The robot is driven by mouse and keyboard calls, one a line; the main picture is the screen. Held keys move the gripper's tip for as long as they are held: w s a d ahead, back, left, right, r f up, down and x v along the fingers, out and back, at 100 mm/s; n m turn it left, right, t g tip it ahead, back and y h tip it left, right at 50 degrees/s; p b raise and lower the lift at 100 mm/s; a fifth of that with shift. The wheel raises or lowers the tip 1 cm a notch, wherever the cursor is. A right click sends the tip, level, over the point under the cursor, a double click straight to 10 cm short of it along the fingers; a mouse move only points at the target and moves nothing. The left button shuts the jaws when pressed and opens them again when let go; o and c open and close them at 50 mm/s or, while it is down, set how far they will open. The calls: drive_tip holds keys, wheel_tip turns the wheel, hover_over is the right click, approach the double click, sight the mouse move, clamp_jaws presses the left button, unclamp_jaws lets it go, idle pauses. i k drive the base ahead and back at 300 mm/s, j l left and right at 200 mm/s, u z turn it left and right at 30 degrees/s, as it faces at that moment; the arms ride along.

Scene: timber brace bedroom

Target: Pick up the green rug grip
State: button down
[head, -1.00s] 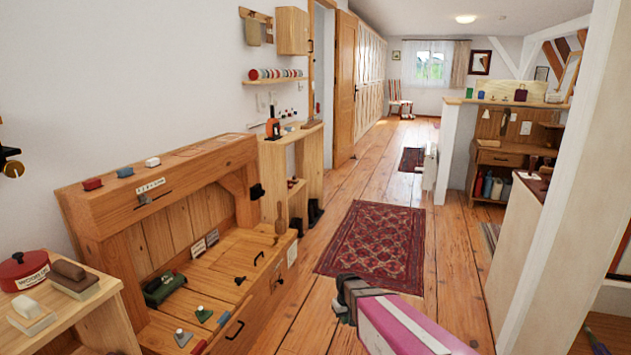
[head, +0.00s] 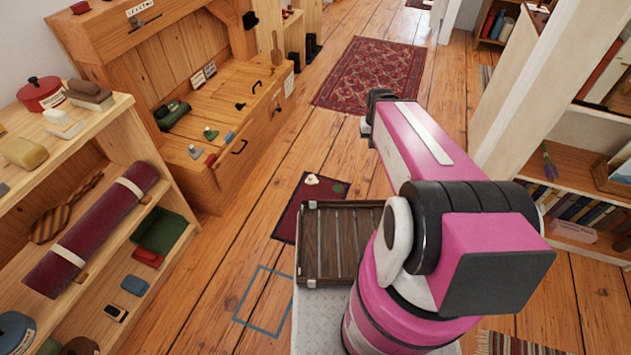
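My gripper (head: 368,128) is at the far end of my pink arm, above the floor right of the bench. The arm mostly hides its fingers. It is apart from the bench pieces.
A dark green case (head: 173,116) sits on the bench (head: 232,72). An open shelf (head: 125,105) at the left holds a rolled rug and a green tray (head: 159,231). A slatted wooden crate (head: 308,282) is in front of me. Bookshelves stand right.

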sight(209, 135)
drive_tip(key=k+l, duration=0.15)
drive_tip(key=k, duration=0.15)
drive_tip(key=k+l, duration=0.1)
drive_tip(key=k, duration=0.2)
drive_tip(key=u, duration=1.3)
drive_tip(key=i+j+z, duration=0.15)
drive_tip(key=i+z, duration=0.25)
drive_tip(key=i+j+z, duration=0.25)
drive_tip(key=z, duration=0.15)
drive_tip(key=i+j+z, duration=0.4)
